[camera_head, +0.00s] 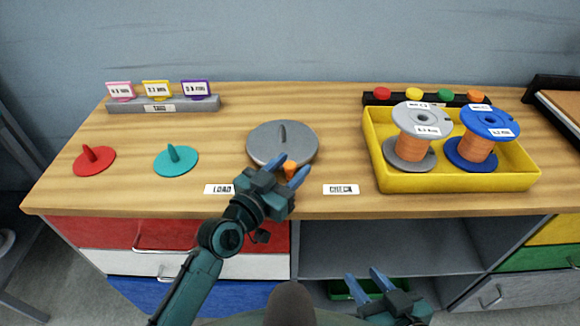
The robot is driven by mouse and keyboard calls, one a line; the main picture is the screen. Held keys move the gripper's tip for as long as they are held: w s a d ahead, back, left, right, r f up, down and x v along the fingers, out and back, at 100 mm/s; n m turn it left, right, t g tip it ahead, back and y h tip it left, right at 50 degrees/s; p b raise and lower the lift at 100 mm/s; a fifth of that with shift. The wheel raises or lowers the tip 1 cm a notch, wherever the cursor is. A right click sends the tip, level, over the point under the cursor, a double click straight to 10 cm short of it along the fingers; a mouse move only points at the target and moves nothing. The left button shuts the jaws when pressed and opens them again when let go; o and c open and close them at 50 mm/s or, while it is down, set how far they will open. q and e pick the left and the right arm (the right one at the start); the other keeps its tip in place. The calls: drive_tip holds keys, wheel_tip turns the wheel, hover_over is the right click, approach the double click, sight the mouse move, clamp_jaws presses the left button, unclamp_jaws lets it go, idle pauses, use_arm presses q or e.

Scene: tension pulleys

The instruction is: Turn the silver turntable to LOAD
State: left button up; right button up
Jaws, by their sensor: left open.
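The silver turntable (262,150) is a round grey disc with an upright fin on top, near the middle of the wooden table. A small orange piece (290,168) shows at its front edge. The LOAD label (219,189) lies in front of it to the left, and another label (341,190), seemingly CHECK, to the right. My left gripper (287,171) is open at the front edge, its blue fingers on either side of the orange piece. I cannot tell whether they touch it. My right gripper (366,280) is open and empty, low in front of the table.
A red disc (94,161) and a teal disc (176,161) with knobs lie at left. A grey rack (130,107) with small signs stands behind them. A yellow tray (455,182) holds two spools at right, before a dark strip with coloured knobs.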

use_arm(q)
drive_tip(key=shift+w+d, duration=0.1)
drive_tip(key=shift+w, duration=0.05)
clamp_jaws()
idle(0.4)
